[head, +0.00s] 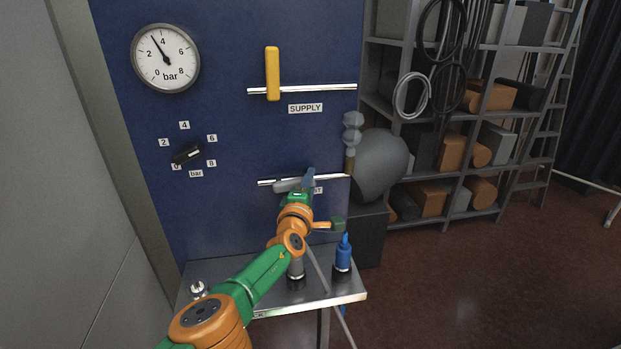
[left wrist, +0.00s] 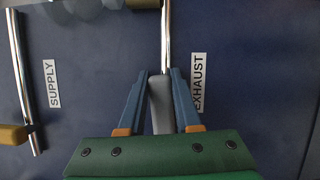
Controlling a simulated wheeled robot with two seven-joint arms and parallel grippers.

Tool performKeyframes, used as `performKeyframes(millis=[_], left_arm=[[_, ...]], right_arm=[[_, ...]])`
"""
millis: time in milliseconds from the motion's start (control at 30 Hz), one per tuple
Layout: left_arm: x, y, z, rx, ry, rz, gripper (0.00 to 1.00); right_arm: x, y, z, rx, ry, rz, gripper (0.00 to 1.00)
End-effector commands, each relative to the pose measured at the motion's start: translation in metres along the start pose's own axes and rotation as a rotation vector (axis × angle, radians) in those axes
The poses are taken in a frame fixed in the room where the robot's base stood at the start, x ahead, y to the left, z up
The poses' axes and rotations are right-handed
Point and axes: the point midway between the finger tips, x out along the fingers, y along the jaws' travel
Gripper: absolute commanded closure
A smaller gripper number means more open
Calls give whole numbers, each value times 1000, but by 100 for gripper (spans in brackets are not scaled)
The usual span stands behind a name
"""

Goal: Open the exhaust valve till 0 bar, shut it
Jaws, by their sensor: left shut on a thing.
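The exhaust valve's grey lever (left wrist: 160,105) lies between the fingers of my left gripper (left wrist: 160,76) in the left wrist view, roughly in line with its pipe (left wrist: 166,35). The fingers are shut on it. In the head view the left gripper (head: 304,182) is at the lower pipe (head: 333,178), and my arm hides part of the lever and the EXHAUST label (left wrist: 198,83). The round gauge (head: 166,58) has its needle between 2 and 4 bar, near 3. My right gripper is not in view.
The yellow supply lever (head: 272,73) stands crosswise on the upper pipe (head: 330,87). A black knob (head: 188,153) sits at lower left. A metal bench (head: 335,294) below carries a blue bottle (head: 343,254). A large grey rounded body (head: 380,165) stands right of the panel.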

Motion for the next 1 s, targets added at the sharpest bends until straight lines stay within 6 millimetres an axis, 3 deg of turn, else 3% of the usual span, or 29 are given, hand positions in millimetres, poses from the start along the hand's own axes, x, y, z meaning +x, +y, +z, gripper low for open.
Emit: performKeyframes(millis=[467,500,600,1000], left_arm=[[0,2,-1,16,3,1,100],[0,2,-1,16,3,1,62],[0,2,-1,15,2,0,38],[1,-1,-7,13,0,-2,38]], right_arm=[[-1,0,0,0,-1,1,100],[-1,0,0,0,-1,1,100],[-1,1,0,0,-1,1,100],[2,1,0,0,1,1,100]])
